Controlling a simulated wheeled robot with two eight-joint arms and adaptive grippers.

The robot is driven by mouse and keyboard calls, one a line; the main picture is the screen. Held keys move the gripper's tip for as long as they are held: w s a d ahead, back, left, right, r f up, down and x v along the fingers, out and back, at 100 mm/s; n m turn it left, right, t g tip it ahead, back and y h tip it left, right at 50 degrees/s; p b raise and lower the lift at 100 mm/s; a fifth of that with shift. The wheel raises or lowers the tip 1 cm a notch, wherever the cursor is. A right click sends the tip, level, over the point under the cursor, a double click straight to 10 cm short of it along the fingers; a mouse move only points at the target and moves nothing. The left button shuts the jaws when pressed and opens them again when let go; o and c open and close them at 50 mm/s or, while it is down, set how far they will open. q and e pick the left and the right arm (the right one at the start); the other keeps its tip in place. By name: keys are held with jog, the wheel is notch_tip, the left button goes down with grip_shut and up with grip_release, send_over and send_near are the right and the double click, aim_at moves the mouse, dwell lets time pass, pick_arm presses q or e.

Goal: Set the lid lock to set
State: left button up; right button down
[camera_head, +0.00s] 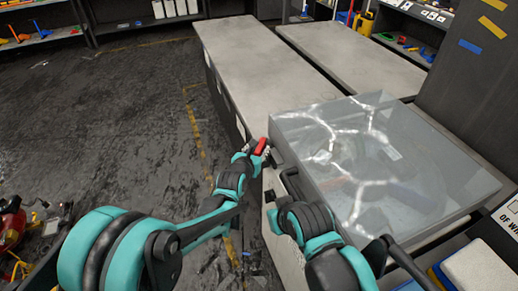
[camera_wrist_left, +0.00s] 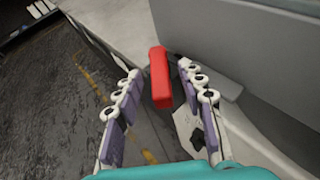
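A large box with a see-through grey lid (camera_head: 385,165) sits on the near end of the bench, its lid down. A small red bar (camera_head: 261,146), which looks like the lid lock lever, is at the box's left front corner. It also shows in the left wrist view (camera_wrist_left: 160,78), standing out between my fingers. My left gripper (camera_head: 256,153) is at this bar. In the left wrist view my left gripper (camera_wrist_left: 158,78) is open, with a finger on each side of the bar and gaps visible. Any marking for the lock's setting is not readable. My right gripper does not show clearly.
Long grey benches (camera_head: 250,60) run away behind the box. A dark cabinet (camera_head: 475,85) stands at the right. The dark floor (camera_head: 110,120) at the left is open. A red object (camera_head: 12,225) lies at the lower left.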

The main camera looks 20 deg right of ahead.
aim_at(260, 149)
pick_arm(q)
jog(key=v, duration=1)
jog(key=shift+s+a, duration=0.2)
jog(key=shift+s, duration=0.05)
jog(key=shift+r, duration=0.1)
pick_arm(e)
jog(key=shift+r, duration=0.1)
